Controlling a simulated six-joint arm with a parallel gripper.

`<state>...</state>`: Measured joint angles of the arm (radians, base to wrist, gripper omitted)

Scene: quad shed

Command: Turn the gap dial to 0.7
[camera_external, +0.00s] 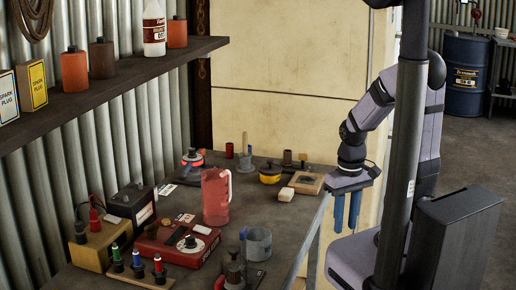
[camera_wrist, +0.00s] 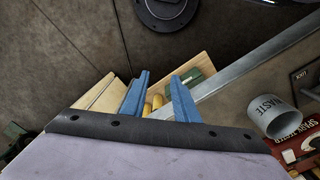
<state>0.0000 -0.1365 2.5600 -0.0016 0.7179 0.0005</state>
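The red box (camera_external: 165,248) sits near the front of the bench, with a dark knob on a round white dial plate (camera_external: 194,244) on its top. I take this to be the gap dial; its scale and setting are too small to read. My gripper (camera_external: 347,212) hangs beyond the bench's right edge, well apart from the dial. Its blue fingers (camera_wrist: 158,98) are spread and hold nothing.
A pink-red jug (camera_external: 215,197) stands behind the red box. A grey mug (camera_external: 258,244) stands to its right; it reads WASTE in the wrist view (camera_wrist: 273,117). A shelf (camera_external: 110,82) overhangs the left side.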

